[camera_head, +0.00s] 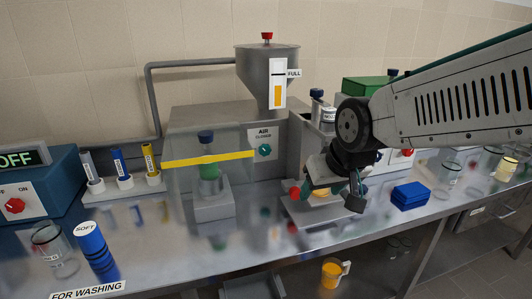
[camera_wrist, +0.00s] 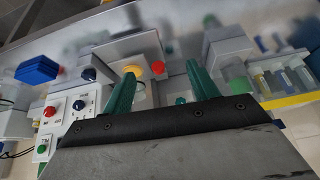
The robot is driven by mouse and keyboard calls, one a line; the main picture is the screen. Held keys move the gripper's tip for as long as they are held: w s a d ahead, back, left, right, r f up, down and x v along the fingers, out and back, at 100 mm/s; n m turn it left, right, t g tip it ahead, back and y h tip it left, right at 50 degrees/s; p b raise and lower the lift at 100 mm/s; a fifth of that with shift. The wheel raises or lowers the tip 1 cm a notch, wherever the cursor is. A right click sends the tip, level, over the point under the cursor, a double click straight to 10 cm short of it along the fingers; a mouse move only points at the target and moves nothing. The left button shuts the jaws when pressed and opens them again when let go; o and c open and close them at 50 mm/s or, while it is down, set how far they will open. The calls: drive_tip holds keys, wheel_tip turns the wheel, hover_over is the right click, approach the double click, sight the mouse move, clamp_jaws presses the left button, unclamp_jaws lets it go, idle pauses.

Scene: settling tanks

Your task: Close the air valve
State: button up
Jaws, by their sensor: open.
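The air valve is a teal knob (camera_head: 264,150) on a white panel labelled AIR, on the front of the grey machine. How its handle is turned is too small to tell. My gripper (camera_head: 335,188) is to the right of the valve and lower, apart from it, over a small grey stand with a yellow disc. In the wrist view my gripper (camera_wrist: 162,72) has its two green fingers spread with nothing held between them. A small teal knob (camera_wrist: 181,100) shows beside the right finger; it looks like the air valve, partly hidden by my gripper.
A red knob (camera_head: 295,193) sits by the stand. A clear guard with a yellow band (camera_head: 208,159) stands left of the valve. A grey hopper (camera_head: 266,70) marked FULL is above.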

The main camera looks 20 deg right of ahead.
drive_tip(key=w+a+f+t, duration=0.1)
drive_tip(key=w+f+t, duration=0.15)
drive_tip(key=w, duration=0.65)
drive_tip(key=w+f+t, duration=0.2)
drive_tip(key=w+t, duration=0.2)
drive_tip(key=w, duration=0.5)
drive_tip(key=t, duration=0.6)
approach(266, 151)
drive_tip(key=w, duration=0.1)
drive_tip(key=shift+w+a+r, duration=0.1)
drive_tip(key=shift+w+r, duration=0.05)
drive_tip(key=shift+w, duration=3.9)
drive_tip(key=c, duration=1)
